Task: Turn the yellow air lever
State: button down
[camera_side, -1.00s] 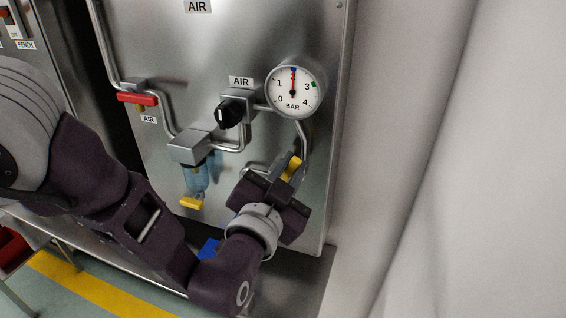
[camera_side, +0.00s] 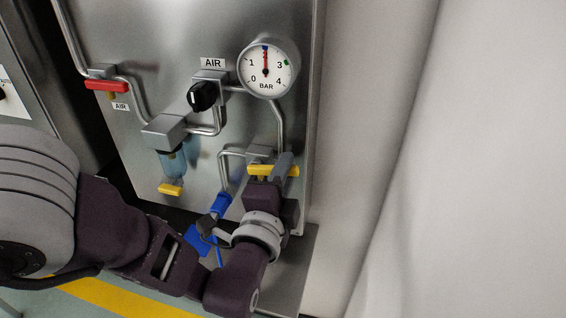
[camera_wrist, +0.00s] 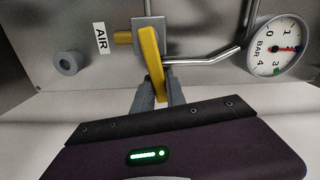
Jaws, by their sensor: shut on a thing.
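The yellow air lever (camera_side: 272,170) sits on a grey valve block at the lower right of the steel panel and lies about crosswise in the side view. In the wrist view the yellow lever (camera_wrist: 151,62) runs from the valve block down between the fingers. My gripper (camera_side: 284,165) is at the lever's right part in the side view. In the wrist view my gripper (camera_wrist: 157,92) is shut on the lever's end, one grey finger on each side. The far part of the fingers is partly hidden.
A pressure gauge (camera_side: 267,67), a black knob (camera_side: 202,96) and a red lever (camera_side: 106,86) are on the panel above and left. A filter bowl (camera_side: 173,163) hangs left of the valve. A blue hose fitting (camera_side: 221,204) is beside my gripper.

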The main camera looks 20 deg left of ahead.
jog(key=shift+f+m, duration=0.55)
jog(key=shift+m, duration=0.55)
jog(key=shift+f, duration=0.1)
jog(key=c, duration=1.4)
grip_release()
jog(key=shift+o, duration=0.2)
jog(key=shift+s, duration=0.1)
jog(key=s, duration=0.7)
